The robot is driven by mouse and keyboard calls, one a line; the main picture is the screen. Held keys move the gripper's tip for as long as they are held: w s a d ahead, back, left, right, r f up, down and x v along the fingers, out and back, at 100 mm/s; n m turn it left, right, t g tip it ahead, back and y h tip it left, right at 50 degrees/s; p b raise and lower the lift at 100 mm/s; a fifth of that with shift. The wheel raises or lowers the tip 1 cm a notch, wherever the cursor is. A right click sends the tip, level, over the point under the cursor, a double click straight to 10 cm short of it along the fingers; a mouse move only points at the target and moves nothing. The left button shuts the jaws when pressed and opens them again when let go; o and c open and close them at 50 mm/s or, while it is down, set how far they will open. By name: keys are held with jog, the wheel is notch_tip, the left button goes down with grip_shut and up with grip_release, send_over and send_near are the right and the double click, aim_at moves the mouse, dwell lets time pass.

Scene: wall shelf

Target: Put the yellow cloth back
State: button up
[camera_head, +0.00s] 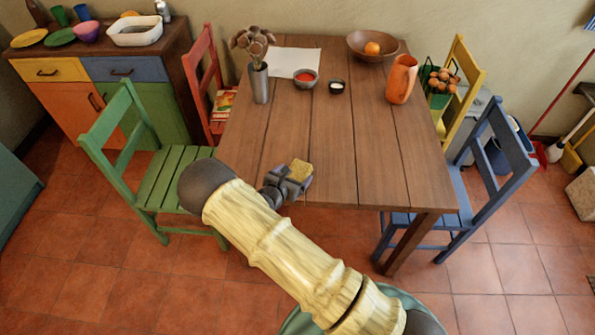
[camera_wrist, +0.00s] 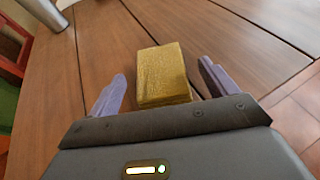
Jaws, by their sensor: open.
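The yellow cloth (camera_wrist: 163,75) looks like a small folded block in the wrist view. It lies on the wooden table (camera_wrist: 245,50) between the two spread fingers of my gripper (camera_wrist: 160,88), with a gap on each side. In the head view, the cloth (camera_head: 301,171) is near the table's front left part, right at my gripper (camera_head: 292,183). My gripper is open and low over the tabletop.
A vase of dried flowers (camera_head: 259,82), a red-filled bowl (camera_head: 305,79), an orange jug (camera_head: 401,79) and a wooden bowl (camera_head: 362,46) stand farther back. Green (camera_head: 165,180) and blue (camera_head: 480,180) chairs flank the table. The tabletop right of the cloth is clear.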

jog(key=v, duration=0.8)
jog(key=shift+b, duration=0.35)
jog(key=s+d+r+m+g+h, duration=0.1)
jog(key=s+d+r+m+g, duration=0.25)
jog(key=d+m, duration=0.4)
jog(key=s+d+r+m+g+h, duration=0.1)
jog(key=s+d+r+m+g, duration=0.35)
jog(key=d, duration=0.45)
jog(key=s+d+r+m+y, duration=0.3)
jog(key=r+m, duration=0.3)
jog(key=m, duration=0.3)
jog(key=s+d+r+m+g+y, duration=0.1)
jog(key=s+d+r+m+y, duration=0.2)
jog(key=m, duration=0.7)
jog(key=s+r+y, duration=0.1)
jog(key=s+r, duration=0.1)
jog(key=s, duration=0.1)
jog(key=shift+r+g+y, duration=0.3)
jog(key=shift+r, duration=0.1)
